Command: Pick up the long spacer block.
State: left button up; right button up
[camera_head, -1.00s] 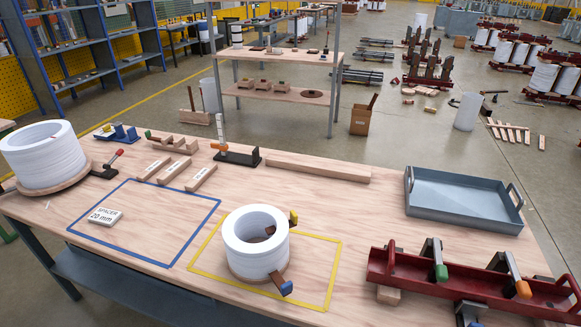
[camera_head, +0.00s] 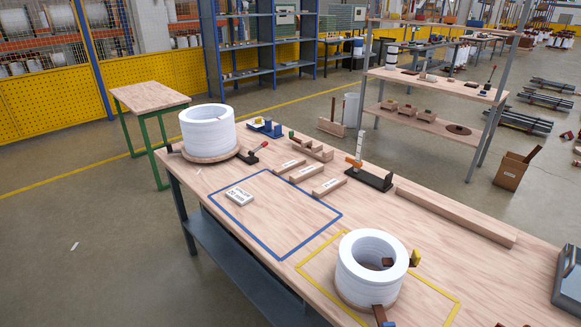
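A long plain wooden bar (camera_head: 455,213), the longest block in view, lies flat along the back right edge of the wooden workbench (camera_head: 262,245). Three shorter wooden blocks with white labels lie left of it: a left one (camera_head: 289,166), a middle one (camera_head: 306,174) and a right one (camera_head: 328,187). Their labels are too small to read. A small pale block (camera_head: 239,197) marked as a spacer lies inside the blue taped outline. Neither of my grippers is in view.
A white ring-shaped roll (camera_head: 352,262) stands in the yellow outline (camera_head: 438,288). A black stand with an upright (camera_head: 369,178) is between the labelled blocks and the bar. A grey tray (camera_head: 567,285) is cut off at right.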

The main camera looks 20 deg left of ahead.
aim_at(284, 168)
jog(key=i+j+z, duration=0.1)
jog(key=j+z, duration=0.9)
jog(key=i, duration=0.05)
